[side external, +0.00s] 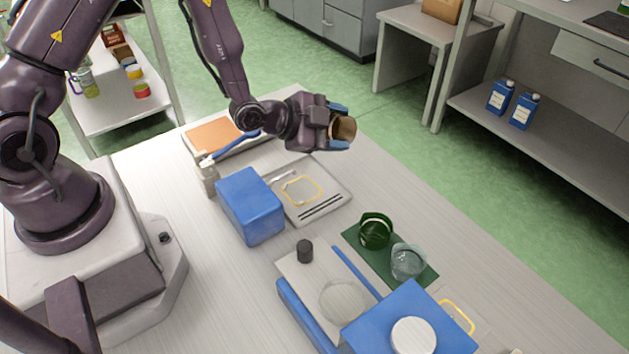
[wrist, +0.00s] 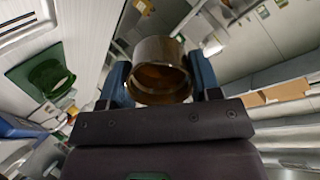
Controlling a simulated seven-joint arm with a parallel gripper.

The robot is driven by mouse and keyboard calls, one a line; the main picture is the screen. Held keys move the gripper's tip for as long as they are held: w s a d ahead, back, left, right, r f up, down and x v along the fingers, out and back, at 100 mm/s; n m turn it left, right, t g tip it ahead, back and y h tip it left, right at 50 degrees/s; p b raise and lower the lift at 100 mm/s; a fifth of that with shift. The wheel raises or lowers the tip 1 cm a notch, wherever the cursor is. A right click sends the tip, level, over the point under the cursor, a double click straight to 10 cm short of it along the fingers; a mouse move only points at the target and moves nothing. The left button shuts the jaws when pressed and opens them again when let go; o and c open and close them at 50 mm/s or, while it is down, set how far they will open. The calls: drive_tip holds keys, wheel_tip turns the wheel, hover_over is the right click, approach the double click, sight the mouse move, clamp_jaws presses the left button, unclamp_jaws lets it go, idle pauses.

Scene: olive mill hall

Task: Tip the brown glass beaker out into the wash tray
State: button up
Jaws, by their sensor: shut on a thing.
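The brown glass beaker (side external: 344,129) is held between the blue fingertips of my gripper (side external: 334,127), well above the table. It lies tilted over, its round end turned to the right in the side view. The wrist view shows the beaker (wrist: 160,52) between both fingers of my gripper (wrist: 161,78), with an amber inside; I cannot tell whether anything is in it. A grey tray (side external: 336,184) with a yellow outline and thin tools lies below. Another shallow tray (side external: 190,153) with an orange surface lies behind and left. I cannot tell which is the wash tray.
A blue box (side external: 250,205) and a small bottle (side external: 208,176) stand beside the grey tray. A green glass vessel (side external: 375,231) and a clear beaker (side external: 407,261) stand on a green mat (side external: 428,276). Blue-sided equipment (side external: 385,325) fills the front. The right table edge is clear.

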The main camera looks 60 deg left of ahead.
drive_tip(key=shift+w+f+g, duration=0.2)
drive_tip(key=shift+f+g, duration=0.5)
drive_tip(key=shift+f, duration=0.05)
wheel_tip(320, 180, down, 4)
drive_tip(key=g, duration=0.1)
drive_tip(key=g+y, duration=0.1)
drive_tip(key=shift+w+d+f+g+b, duration=0.1)
drive_tip(key=shift+w+f+g+b, duration=0.05)
drive_tip(key=shift+g+b, duration=0.2)
drive_tip(key=shift+w+d+f+g+y, duration=0.1)
drive_tip(key=shift+w+g+y, duration=0.3)
drive_tip(key=shift+g, duration=0.35)
drive_tip(key=shift+w+d+f+g+y+b, duration=0.2)
drive_tip(key=shift+w+f+g+b, duration=0.05)
drive_tip(key=shift+w+g, duration=0.55)
drive_tip(key=shift+w+d+f+g+y+b, duration=0.15)
drive_tip(key=shift+w+f+g+y+b, duration=0.05)
drive_tip(key=shift+w+g, duration=0.55)
drive_tip(key=shift+w+d+f+g, duration=0.1)
drive_tip(key=shift+w+f+g, duration=0.2)
drive_tip(key=shift+f+g, duration=0.15)
drive_tip(key=shift+w+d+f+g, duration=0.1)
drive_tip(key=shift+w+f+g, duration=0.2)
drive_tip(key=shift+f, duration=0.2)
drive_tip(key=shift+w+d+f+g+y+b, duration=0.1)
drive_tip(key=shift+w+f+g+y+b, duration=0.1)
drive_tip(key=shift+w+g+b, duration=0.3)
drive_tip(key=shift+w+d+f+g+y+b, duration=0.1)
drive_tip(key=shift+w+g+y+b, duration=0.15)
drive_tip(key=shift+g, duration=0.35)
